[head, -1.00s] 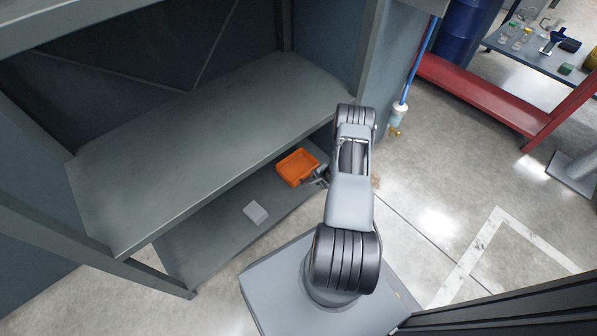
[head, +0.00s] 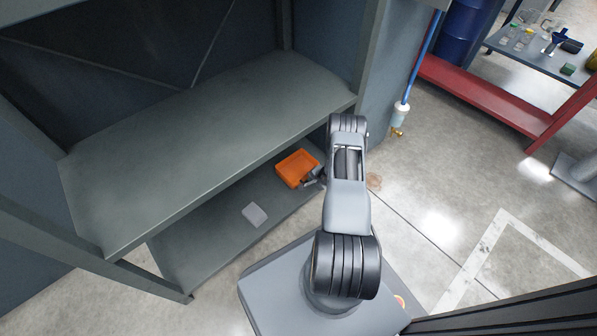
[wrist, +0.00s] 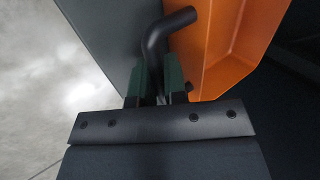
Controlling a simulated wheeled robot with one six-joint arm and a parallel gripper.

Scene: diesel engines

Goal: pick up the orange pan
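The orange pan (head: 297,168) is a shallow rectangular tray on the lower shelf, near its right end. In the wrist view its orange wall (wrist: 222,50) fills the upper right, beside the fingers. My gripper (head: 313,179) is at the pan's right front corner in the head view. In the wrist view my gripper (wrist: 157,80) has its two green fingers close together on either side of a dark bent handle (wrist: 153,45) beside the pan, and they appear closed on it. Where the handle joins the pan is not clear.
A small light grey box (head: 255,215) lies on the lower shelf (head: 200,245), left of the pan. The upper shelf (head: 200,140) overhangs the back of the lower one. A red-framed bench (head: 480,105) stands at the upper right.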

